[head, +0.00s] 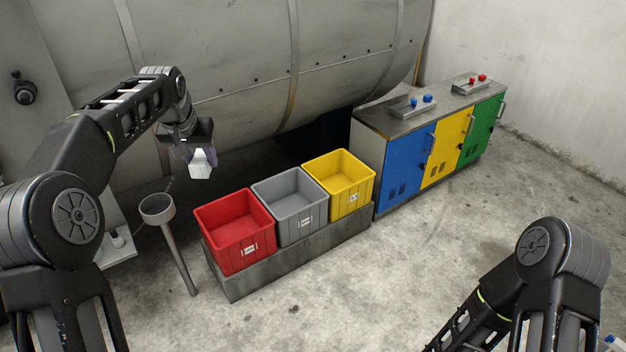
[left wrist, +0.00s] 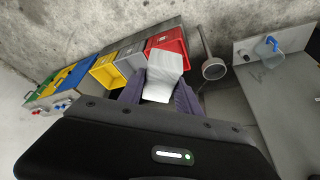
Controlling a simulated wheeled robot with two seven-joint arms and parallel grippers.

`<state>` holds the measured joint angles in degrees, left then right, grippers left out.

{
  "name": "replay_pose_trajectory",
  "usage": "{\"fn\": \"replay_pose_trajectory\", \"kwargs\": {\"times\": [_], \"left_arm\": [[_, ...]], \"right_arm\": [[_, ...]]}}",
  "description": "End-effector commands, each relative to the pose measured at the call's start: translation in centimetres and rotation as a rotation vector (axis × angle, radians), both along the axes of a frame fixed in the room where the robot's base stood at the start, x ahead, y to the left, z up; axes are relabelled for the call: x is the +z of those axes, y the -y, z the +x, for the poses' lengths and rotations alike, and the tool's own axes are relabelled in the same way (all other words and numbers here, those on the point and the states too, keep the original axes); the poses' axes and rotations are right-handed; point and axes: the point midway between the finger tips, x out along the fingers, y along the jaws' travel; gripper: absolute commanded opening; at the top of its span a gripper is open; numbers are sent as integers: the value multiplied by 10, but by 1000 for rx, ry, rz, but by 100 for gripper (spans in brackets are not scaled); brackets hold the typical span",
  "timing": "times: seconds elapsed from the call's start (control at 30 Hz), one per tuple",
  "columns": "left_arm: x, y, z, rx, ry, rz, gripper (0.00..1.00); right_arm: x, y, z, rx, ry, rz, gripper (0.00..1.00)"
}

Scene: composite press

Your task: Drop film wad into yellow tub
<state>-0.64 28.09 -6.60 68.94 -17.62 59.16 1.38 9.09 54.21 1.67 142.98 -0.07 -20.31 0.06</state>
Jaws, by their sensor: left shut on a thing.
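My left gripper (head: 201,158) is shut on a whitish film wad (head: 201,165), held up in the air left of the tubs. In the left wrist view the wad (left wrist: 164,76) sits between the two purple fingers and covers part of the tubs behind. The yellow tub (head: 349,197) stands at the right end of a row of three on a low grey plinth; its open top shows no contents. It also shows in the left wrist view (left wrist: 106,73). My right gripper is not in view; only part of the right arm shows at lower right in the head view.
A red tub (head: 244,253) and a grey tub (head: 303,231) share the plinth (head: 285,262). A cup-topped post (head: 157,208) stands left of them. A large metal cylinder (head: 250,60) is behind. A cabinet with blue, yellow and green doors (head: 403,175) stands right. Front floor is clear.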

Motion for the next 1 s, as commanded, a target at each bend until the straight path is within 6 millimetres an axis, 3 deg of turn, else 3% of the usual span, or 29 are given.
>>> {"fn": "replay_pose_trajectory", "kwargs": {"times": [0.27, 0.7, 0.83, 1.0], "left_arm": [[-13, 29, -23, -3, -6, 5, 2], [-62, 111, -116, -58, -1, 4, 2], [-70, 121, -131, -68, 0, 0, 2], [-72, 124, -135, -72, 2, -1, 2]], "right_arm": [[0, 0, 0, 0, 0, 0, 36], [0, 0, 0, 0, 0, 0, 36], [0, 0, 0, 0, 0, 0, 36], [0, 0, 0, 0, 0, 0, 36]]}}
